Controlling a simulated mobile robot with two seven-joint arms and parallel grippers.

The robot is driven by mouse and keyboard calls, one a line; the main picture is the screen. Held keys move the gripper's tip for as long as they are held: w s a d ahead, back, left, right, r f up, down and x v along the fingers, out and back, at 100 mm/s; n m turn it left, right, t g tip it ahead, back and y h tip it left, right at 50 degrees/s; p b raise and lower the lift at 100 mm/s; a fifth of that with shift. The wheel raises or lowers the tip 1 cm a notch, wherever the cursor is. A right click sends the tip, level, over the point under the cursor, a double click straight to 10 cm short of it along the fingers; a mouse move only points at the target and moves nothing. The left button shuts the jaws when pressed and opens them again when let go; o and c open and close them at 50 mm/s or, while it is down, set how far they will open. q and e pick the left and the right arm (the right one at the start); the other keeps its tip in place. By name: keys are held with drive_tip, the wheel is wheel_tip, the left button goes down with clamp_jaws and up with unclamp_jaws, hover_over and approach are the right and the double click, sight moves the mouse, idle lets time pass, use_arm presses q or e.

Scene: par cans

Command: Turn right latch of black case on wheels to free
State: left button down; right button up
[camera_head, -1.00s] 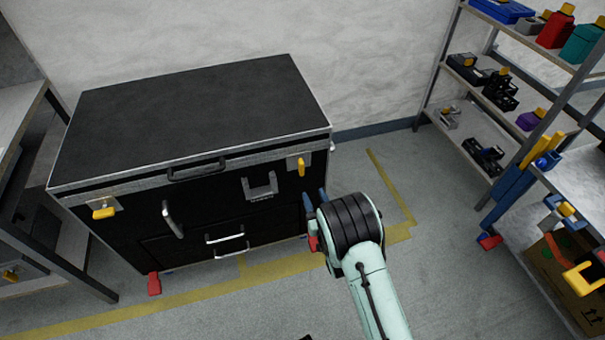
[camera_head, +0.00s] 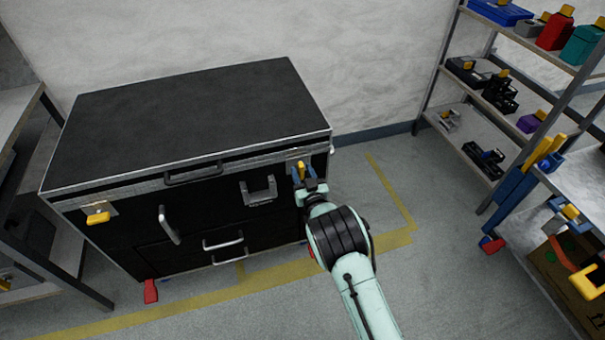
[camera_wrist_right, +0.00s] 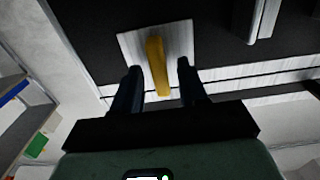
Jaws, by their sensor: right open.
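The black case (camera_head: 190,105) on wheels stands against the wall with its lid down. Its right latch is a yellow handle (camera_wrist_right: 157,66) on a silver plate (camera_wrist_right: 125,45), near the right end of the front. In the head view the right latch (camera_head: 301,168) points downward and is partly hidden by my gripper. The left latch (camera_head: 97,218) is yellow and lies sideways. My right gripper (camera_head: 305,172) is open at the right latch. In the right wrist view its two dark fingers (camera_wrist_right: 158,78) stand on either side of the yellow handle, with gaps visible. My left gripper is not in view.
The case front carries silver handles (camera_head: 223,240) and a square bracket (camera_head: 258,190). Shelves with boxes (camera_head: 470,140) stand at the right, and a workbench (camera_head: 570,185) is nearer. Another shelf (camera_head: 30,180) is close at the left. The floor right of the case is clear.

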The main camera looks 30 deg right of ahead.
clamp_jaws()
drive_tip(key=shift+n, duration=0.4)
drive_tip(key=n, duration=0.3)
drive_tip(key=shift+a+n, duration=0.1)
drive_tip(key=shift+n, duration=0.2)
drive_tip(key=n, duration=0.4)
drive_tip(key=shift+a+n, duration=0.15)
drive_tip(key=shift+n, duration=0.25)
drive_tip(key=n, duration=0.4)
drive_tip(key=shift+w+a+f+n, duration=0.1)
drive_tip(key=shift+f+n, duration=0.05)
drive_tip(key=shift+n, duration=2.25)
unclamp_jaws()
drive_tip(key=shift+f, duration=0.1)
